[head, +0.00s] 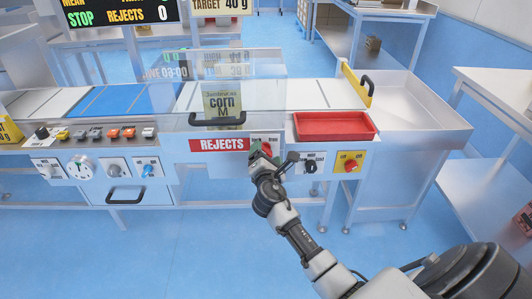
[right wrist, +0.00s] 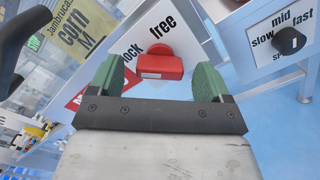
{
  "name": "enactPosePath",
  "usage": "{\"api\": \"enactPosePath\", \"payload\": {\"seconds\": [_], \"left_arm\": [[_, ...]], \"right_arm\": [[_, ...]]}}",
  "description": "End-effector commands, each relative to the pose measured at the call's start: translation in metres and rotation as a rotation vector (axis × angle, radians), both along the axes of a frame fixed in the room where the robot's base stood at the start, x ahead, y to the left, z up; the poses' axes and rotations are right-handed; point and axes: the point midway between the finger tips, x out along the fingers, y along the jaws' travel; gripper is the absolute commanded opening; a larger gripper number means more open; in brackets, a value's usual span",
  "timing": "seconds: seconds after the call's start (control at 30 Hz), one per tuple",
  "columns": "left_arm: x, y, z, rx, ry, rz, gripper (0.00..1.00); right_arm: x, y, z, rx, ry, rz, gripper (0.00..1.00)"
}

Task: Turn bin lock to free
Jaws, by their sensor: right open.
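The bin lock is a red knob (right wrist: 160,65) on a white plate with the words "free" and, partly covered, "lock". In the right wrist view it lies between the two green fingers of my right gripper (right wrist: 160,74), which are open with a gap on each side. Whether the fingers reach down around the knob or stop just short of it I cannot tell. In the head view my right gripper (head: 264,154) is at the panel just right of the REJECTS sign (head: 219,145) and hides most of the knob. My left gripper is not in view.
A speed knob (right wrist: 289,40) marked slow, mid, fast is right of the lock. A red-and-yellow button (head: 350,162) is further right, below a red tray (head: 334,126). A clear bin cover with a black handle (head: 217,122) and a corn pouch (head: 222,101) are above left.

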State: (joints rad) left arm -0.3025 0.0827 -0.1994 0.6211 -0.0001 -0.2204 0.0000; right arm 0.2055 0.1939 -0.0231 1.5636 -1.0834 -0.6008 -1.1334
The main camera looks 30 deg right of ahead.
Motion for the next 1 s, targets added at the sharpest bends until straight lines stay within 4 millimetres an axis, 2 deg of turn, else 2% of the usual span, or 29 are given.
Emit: {"api": "enactPosePath", "payload": {"seconds": [0.2,0.47,0.57,0.8,1.0], "left_arm": [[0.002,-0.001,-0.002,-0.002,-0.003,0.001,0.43],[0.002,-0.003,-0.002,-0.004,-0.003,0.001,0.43],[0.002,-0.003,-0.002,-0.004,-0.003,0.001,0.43],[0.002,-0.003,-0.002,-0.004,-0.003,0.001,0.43],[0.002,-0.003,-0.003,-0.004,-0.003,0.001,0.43]], "right_arm": [[0.015,-0.009,0.0,0.002,0.0,0.001,0.79],[0.016,-0.01,0.0,0.002,0.0,0.001,0.79],[0.016,-0.01,0.0,0.001,0.0,0.001,0.66],[0.016,-0.01,-0.001,0.001,0.0,0.001,0.3],[0.016,-0.009,-0.001,0.011,-0.006,0.001,0.29]]}}
